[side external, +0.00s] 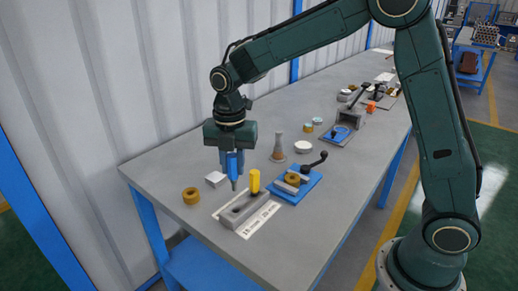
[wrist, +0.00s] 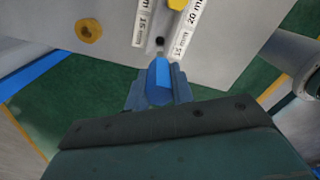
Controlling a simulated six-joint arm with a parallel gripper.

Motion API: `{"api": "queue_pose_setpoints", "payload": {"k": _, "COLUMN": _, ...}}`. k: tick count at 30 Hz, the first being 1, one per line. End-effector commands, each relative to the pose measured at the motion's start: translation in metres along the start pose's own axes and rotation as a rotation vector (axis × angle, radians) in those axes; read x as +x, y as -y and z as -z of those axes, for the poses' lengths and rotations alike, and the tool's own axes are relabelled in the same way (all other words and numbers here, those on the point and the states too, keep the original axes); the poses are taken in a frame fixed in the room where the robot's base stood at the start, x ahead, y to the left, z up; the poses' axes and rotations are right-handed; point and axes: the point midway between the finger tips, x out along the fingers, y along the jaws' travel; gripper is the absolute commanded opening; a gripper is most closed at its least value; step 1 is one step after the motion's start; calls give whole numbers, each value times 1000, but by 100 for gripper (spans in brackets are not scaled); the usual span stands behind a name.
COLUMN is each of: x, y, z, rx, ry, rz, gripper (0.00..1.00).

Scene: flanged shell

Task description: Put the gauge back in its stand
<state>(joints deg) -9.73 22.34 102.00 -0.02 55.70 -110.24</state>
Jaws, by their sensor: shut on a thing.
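My gripper (side external: 231,163) points down and is shut on a blue-handled gauge (side external: 234,183). The gauge hangs about upright, its tip above the bench and just behind the left part of the stand. In the wrist view the blue gauge (wrist: 160,78) sits between the fingers of my gripper (wrist: 158,92). The stand (side external: 241,209) is a long grey block on the bench. A yellow-handled gauge (side external: 255,181) stands upright in its far end. In the wrist view a dark hole (wrist: 160,41) shows in the stand, just beyond the blue gauge. The gauge's lower tip is hard to make out there.
A label strip (side external: 259,220) lies along the stand. A brass ring (side external: 191,195) and a white block (side external: 215,179) are to the left. A blue clamp fixture (side external: 295,187) stands close on the right.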

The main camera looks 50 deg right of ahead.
Motion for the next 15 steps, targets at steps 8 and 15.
{"api": "queue_pose_setpoints", "payload": {"k": 8, "x": 41, "y": 0, "z": 0, "rx": 0, "ry": -1, "rz": 2, "gripper": 0}}
{"api": "queue_pose_setpoints", "payload": {"k": 15, "x": 48, "y": 0, "z": 0, "rx": 0, "ry": 0, "rz": -1, "gripper": 0}}
